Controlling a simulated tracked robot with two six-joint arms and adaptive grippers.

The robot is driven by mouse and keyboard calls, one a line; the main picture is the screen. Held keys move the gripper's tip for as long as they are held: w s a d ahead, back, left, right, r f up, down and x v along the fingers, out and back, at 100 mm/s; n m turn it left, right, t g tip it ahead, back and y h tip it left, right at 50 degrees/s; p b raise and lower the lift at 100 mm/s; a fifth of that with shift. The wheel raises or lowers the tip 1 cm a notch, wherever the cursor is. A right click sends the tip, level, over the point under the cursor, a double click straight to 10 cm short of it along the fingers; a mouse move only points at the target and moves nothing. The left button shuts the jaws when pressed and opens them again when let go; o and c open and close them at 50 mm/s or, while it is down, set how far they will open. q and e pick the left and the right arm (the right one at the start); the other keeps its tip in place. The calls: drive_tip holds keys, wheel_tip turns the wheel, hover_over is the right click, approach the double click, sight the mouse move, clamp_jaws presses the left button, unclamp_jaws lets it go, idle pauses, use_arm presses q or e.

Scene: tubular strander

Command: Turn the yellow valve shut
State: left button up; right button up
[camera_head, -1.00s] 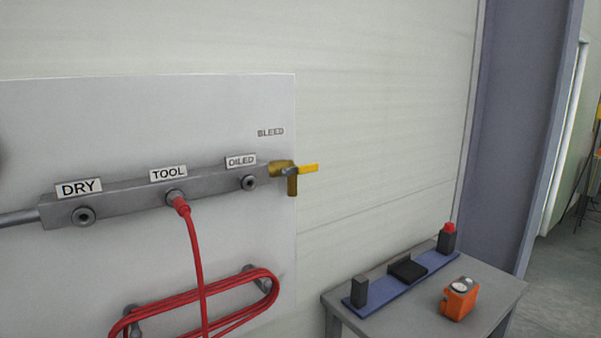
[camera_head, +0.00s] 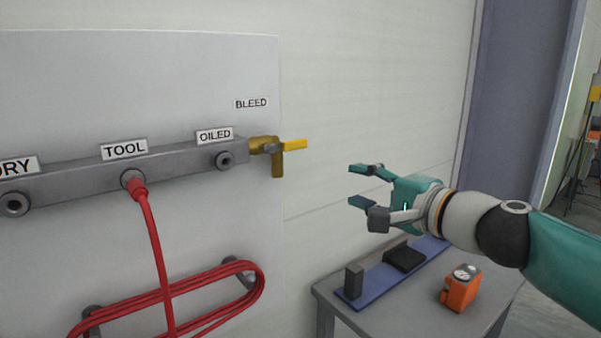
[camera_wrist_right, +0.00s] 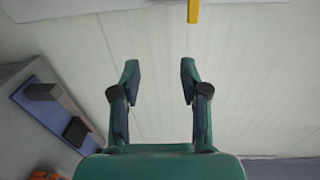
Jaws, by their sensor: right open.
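The yellow valve handle (camera_head: 295,145) sticks out to the right from a brass valve body (camera_head: 264,146) at the right end of the grey manifold, below the BLEED label. It lies roughly level, in line with the manifold. My right gripper (camera_head: 358,186) is open and empty, to the right of the handle and slightly lower, with its fingers pointing left. In the right wrist view the yellow handle (camera_wrist_right: 193,11) is at the top edge, beyond the open fingers (camera_wrist_right: 160,72) and apart from them. My left gripper is not in view.
The manifold (camera_head: 120,165) carries DRY, TOOL and OILED ports. A red hose (camera_head: 155,240) hangs from TOOL, its coil (camera_head: 220,290) below. A grey table (camera_head: 400,315) at lower right holds a blue strip (camera_head: 385,275) and an orange gauge box (camera_head: 461,288). The wall between handle and gripper is clear.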

drive_tip(key=s+a+r+n+y, duration=0.1)
drive_tip(key=s+r, duration=0.2)
drive_tip(key=r, duration=0.1)
drive_tip(key=p, duration=0.5)
approach(297, 147)
drive_tip(key=x, duration=0.9)
drive_tip(key=shift+r, duration=0.2)
drive_tip(key=shift+w+a+f, duration=0.1)
drive_tip(key=shift+w+a, duration=0.35)
drive_tip(key=shift+w, duration=0.1)
clamp_jaws()
drive_tip(key=shift+f, duration=0.1)
